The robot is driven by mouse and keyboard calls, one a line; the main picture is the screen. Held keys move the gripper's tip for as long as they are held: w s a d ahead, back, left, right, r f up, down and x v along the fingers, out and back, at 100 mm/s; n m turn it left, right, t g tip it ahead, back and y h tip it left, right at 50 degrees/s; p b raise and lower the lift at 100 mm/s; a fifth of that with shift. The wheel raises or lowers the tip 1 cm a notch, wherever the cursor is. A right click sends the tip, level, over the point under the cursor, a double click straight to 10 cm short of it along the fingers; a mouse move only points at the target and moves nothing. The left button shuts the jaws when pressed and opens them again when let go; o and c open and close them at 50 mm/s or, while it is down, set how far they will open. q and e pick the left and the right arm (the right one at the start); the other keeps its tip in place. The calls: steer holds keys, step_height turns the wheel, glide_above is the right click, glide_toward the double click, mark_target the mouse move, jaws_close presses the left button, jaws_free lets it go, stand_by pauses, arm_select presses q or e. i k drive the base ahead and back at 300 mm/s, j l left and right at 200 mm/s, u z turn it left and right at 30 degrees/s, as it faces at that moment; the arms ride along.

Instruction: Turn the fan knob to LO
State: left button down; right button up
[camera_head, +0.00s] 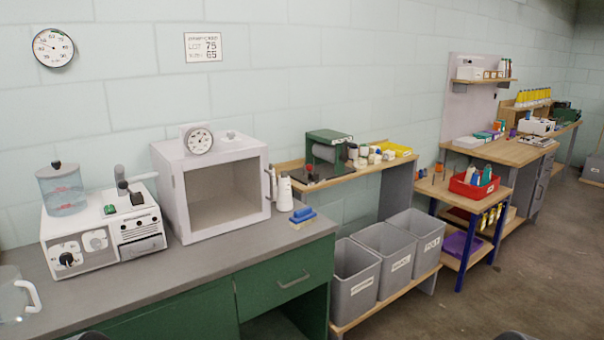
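A white bench machine (100,235) stands on the grey counter at the left. Its front has a black round knob (66,259) on a pale dial, and a second dial (95,240) to the right of it. A dark slotted panel (140,228) sits at the right end of the front. The lettering is too small to read, so I cannot tell which control is the fan knob or where it points. Neither gripper's fingers show; only dark rounded shapes, possibly mine, are cut off at the bottom edge.
A clear jar (62,190) stands on the machine. An open white chamber (216,190) is beside it, with a white bottle (284,193) and blue brush (302,216) to the right. A glass jug (14,297) is at front left. The counter's front (150,289) is clear.

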mark_target(96, 243)
steer(key=u, duration=1.25)
